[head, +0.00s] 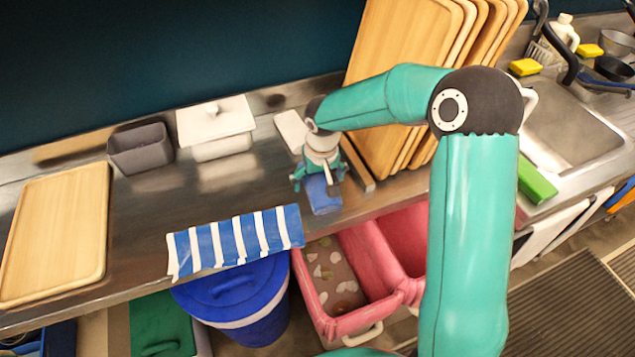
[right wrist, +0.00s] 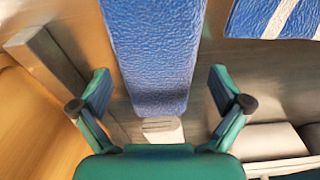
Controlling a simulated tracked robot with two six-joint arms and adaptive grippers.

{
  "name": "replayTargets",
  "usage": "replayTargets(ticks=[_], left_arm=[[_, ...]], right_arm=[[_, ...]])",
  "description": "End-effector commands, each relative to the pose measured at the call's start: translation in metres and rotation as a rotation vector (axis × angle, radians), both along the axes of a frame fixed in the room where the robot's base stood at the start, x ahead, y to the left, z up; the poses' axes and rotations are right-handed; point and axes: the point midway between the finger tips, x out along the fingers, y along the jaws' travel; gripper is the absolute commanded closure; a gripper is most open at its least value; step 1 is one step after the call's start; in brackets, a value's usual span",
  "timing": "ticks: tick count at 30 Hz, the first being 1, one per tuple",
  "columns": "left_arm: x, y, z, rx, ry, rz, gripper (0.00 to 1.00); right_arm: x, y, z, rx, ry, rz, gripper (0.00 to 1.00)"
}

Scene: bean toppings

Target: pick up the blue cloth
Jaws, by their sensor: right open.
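The blue cloth (head: 322,196) lies flat on the steel counter near its front edge, in the middle of the head view. It also shows in the right wrist view (right wrist: 155,50) as a blue textured strip running between the fingers. My right gripper (head: 318,178) points down over the cloth's far part and hides some of it. In the right wrist view the gripper (right wrist: 160,98) is open, with one finger on each side of the cloth and a gap on both sides. Whether the fingertips touch the counter, I cannot tell. My left gripper is not in view.
A blue-and-white striped cloth (head: 235,241) hangs over the counter edge to the left. Wooden trays (head: 395,55) lean just behind the gripper. A white lidded container (head: 216,122), a grey bin (head: 140,149) and a wooden board (head: 56,232) stand left. A sink (head: 570,125) is right.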

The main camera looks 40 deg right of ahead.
Motion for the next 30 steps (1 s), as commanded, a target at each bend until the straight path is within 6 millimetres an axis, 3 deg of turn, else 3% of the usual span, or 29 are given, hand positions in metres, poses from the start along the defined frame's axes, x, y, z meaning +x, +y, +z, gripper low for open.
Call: replayTargets(ticks=[8,20,30], left_arm=[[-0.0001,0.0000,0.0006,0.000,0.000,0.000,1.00],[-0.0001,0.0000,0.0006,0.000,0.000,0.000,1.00],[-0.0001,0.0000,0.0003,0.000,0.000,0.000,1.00]], right_arm=[[0.0004,-0.0003,-0.0058,0.000,0.000,0.001,0.00],[0.0003,-0.0004,-0.0054,0.000,0.000,0.000,0.62],[0.0006,-0.0007,-0.0026,0.000,-0.001,0.000,0.63]])
